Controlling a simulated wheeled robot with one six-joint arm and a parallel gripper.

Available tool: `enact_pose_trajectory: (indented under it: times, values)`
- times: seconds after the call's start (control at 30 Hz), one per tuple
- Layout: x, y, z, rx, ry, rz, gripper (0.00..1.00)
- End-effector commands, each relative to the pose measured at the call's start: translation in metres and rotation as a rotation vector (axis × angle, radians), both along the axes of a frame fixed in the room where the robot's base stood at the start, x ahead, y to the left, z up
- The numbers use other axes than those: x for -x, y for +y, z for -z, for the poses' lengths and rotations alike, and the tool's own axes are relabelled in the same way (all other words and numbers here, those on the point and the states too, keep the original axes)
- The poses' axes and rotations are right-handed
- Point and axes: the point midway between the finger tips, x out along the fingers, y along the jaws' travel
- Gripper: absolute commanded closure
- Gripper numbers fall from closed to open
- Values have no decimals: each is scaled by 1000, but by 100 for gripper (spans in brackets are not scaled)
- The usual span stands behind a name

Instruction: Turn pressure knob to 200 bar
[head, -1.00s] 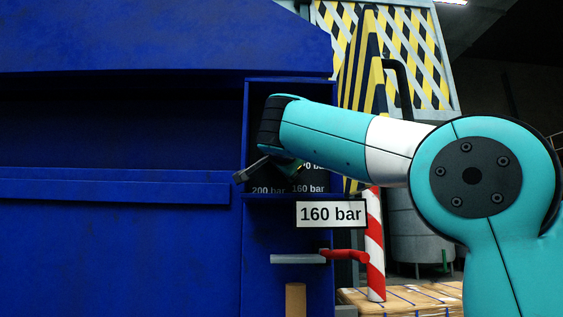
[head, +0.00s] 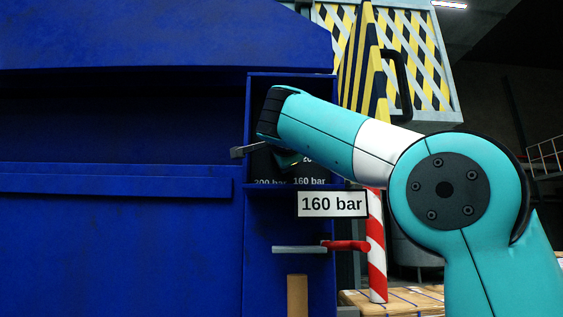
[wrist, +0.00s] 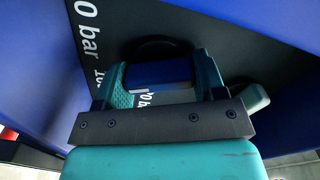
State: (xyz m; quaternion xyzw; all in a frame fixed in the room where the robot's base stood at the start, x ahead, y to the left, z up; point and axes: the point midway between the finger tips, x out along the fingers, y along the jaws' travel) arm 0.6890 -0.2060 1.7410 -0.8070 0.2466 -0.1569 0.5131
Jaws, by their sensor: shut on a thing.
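The knob (wrist: 157,43) shows in the wrist view as a dark rounded shape on the black panel, at the fingertips; its front is mostly hidden. My gripper (wrist: 163,75) has its teal fingers closed around it. In the head view my arm covers the knob and most of my gripper. The panel label "160 bar" (head: 309,181) is readable there, and "200 bar" (head: 270,183) to its left is partly cut off. The white sign (head: 332,204) below reads "160 bar".
A blue machine housing (head: 120,240) fills the left side. Below the sign are a grey bar with a red handle (head: 346,246) and a brown cylinder (head: 297,296). A red-white striped post (head: 377,270) stands to the right, near a striped yellow-black barrier (head: 420,60).

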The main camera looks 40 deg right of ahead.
Motion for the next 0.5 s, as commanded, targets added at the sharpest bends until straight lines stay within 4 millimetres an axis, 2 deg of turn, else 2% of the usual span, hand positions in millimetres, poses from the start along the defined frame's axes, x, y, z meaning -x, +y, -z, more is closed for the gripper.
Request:
enact_pose_trajectory:
  times: [0.5]
  values:
    - [1, -1, 2, -304, -207, 3, 60]
